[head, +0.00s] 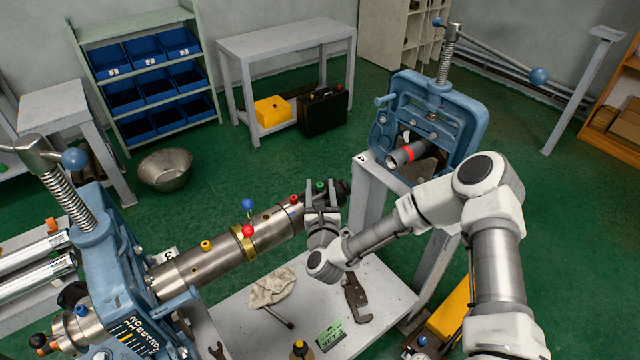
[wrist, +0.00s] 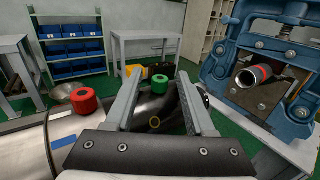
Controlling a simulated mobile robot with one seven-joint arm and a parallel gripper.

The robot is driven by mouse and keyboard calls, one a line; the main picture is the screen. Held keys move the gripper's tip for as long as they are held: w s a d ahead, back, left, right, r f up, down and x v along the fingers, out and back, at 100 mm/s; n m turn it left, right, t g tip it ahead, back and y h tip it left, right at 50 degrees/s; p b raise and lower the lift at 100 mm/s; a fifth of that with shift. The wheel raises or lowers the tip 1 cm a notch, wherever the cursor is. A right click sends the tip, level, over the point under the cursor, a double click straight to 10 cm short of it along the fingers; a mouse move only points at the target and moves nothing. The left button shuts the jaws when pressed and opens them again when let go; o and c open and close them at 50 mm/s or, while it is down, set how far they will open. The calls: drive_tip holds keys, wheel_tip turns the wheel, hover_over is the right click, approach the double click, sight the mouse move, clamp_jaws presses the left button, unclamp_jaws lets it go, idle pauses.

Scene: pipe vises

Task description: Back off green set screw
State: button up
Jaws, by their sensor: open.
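The green set screw (head: 320,186) stands at the far end of the steel pipe (head: 197,265), near its dark end fitting. In the wrist view the green screw (wrist: 160,85) has a round knob with a hole in its top. My gripper (head: 322,195) is open at this end of the pipe. In the wrist view its two fingers (wrist: 160,76) frame the green knob, one on each side, with visible gaps. I cannot tell how deep the knob sits between them. A red set screw (wrist: 84,100) stands left of the fingers.
Yellow (head: 206,246), blue (head: 248,204) and red knobs rise along the pipe. A blue vise (head: 100,255) grips the pipe at left. Another vise (head: 440,115) holds a red-banded pipe at right. A cloth (head: 270,287) and tools lie on the bench below.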

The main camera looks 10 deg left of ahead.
drive_tip(key=shift+w+a, duration=0.1)
drive_tip(key=shift+w, duration=0.35)
clamp_jaws()
drive_tip(key=shift+f+y+b, duration=0.1)
drive_tip(key=shift+y+b, duration=0.2)
drive_tip(key=shift+b, duration=0.05)
